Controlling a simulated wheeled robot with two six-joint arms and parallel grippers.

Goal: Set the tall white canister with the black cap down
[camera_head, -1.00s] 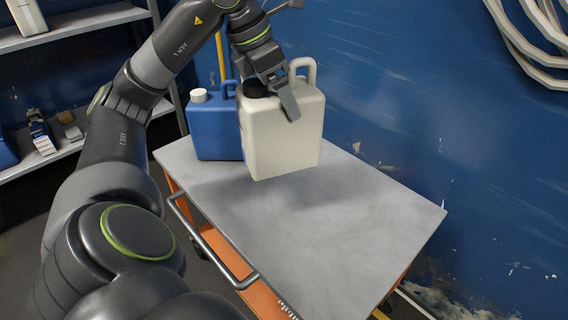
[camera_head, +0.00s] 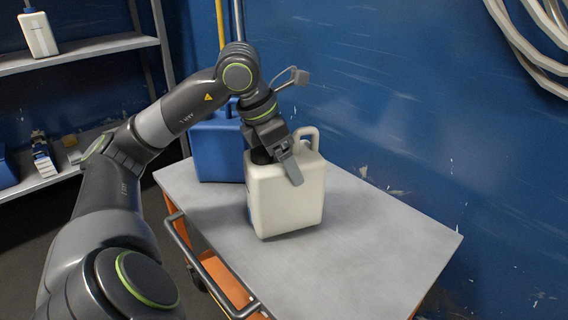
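The tall white canister (camera_head: 287,205) stands upright at the grey top of the cart (camera_head: 370,240). Its base looks on or just above the surface; I cannot tell for sure. Its black cap (camera_head: 260,156) is mostly hidden behind my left gripper. My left gripper (camera_head: 285,168) comes down from above and is on the canister's top between cap and handle. One finger lies over the near face and the other is hidden. My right gripper is not in view.
A blue canister (camera_head: 217,150) stands close behind and left of the white one, partly covered by my arm. The cart top is clear in front and to the right. A blue wall (camera_head: 420,120) runs behind. Shelves (camera_head: 85,52) with a white bottle (camera_head: 38,33) stand at left.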

